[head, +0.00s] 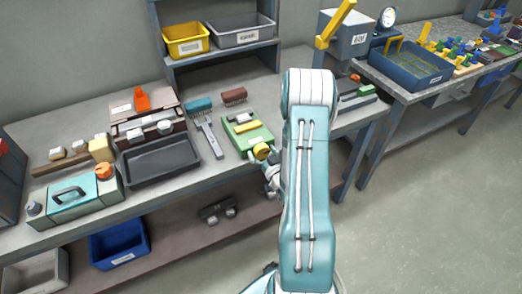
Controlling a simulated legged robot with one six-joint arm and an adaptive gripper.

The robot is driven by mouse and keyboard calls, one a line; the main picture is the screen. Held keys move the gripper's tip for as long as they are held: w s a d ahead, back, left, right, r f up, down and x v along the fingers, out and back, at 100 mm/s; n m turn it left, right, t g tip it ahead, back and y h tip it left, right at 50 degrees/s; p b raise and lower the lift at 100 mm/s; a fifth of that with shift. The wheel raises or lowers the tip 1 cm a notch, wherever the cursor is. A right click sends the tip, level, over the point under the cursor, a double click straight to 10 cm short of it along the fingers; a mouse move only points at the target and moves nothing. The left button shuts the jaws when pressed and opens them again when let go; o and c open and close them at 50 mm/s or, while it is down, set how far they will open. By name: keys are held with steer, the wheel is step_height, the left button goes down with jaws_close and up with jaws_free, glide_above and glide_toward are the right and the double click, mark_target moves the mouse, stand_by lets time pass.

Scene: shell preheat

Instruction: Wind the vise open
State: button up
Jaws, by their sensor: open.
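A green device (236,139) that looks like the vise lies near the front edge of the bench, in the middle of the head view. It has a yellow bar and grey parts on top. A round yellow knob (261,150) shows at its front end. My gripper (268,165) is open just below and in front of this knob. It is small and partly hidden by my arm, so I cannot tell whether its fingers touch the knob. The gap between the vise jaws is too small to make out.
A dark tray (160,166), a teal-lidded toolbox (85,190) and a grey tool (209,137) lie left of the vise. Teal (198,105) and brown (234,96) blocks lie behind it. A press with a yellow lever (336,24) stands at right. Open floor lies right.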

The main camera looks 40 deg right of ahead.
steer(key=shift+w+d, duration=0.15)
steer(key=shift+d, duration=0.2)
steer(key=shift+c, duration=1.3)
steer(key=c, duration=0.7)
steer(key=n, duration=0.5)
steer(key=shift+a+n, duration=0.2)
steer(key=shift+n, duration=0.1)
steer(key=n, duration=0.4)
steer(key=shift+w+a+f+n, duration=0.1)
steer(key=shift+n, duration=0.6)
